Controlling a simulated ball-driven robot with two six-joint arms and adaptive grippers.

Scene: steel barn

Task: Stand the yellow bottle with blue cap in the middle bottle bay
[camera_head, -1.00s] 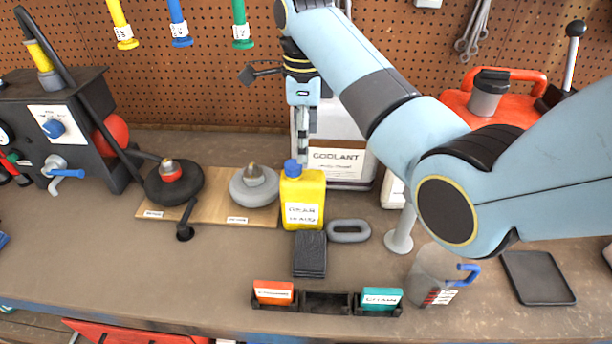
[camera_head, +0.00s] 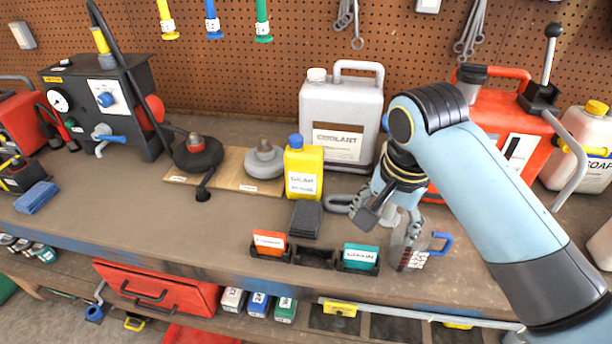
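The yellow bottle with blue cap (camera_head: 304,172) stands upright on the bench, right of the wooden board and in front of the coolant jug. My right gripper (camera_head: 386,222) is low over the bench, right of the bottle and apart from it, close to the clear measuring jug. Its fingers look spread, with nothing seen between them. A black three-part holder (camera_head: 315,257) near the front edge has an orange block (camera_head: 268,243) in its left part and a teal block (camera_head: 360,257) in its right part; its middle part is empty. My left gripper is out of view.
The white coolant jug (camera_head: 341,120) stands behind the bottle. A dark stack of pads (camera_head: 305,219) lies between bottle and holder. The measuring jug (camera_head: 411,252) is right of the holder. Small bottles (camera_head: 258,303) stand on the lower shelf, beside open dark bins (camera_head: 396,328).

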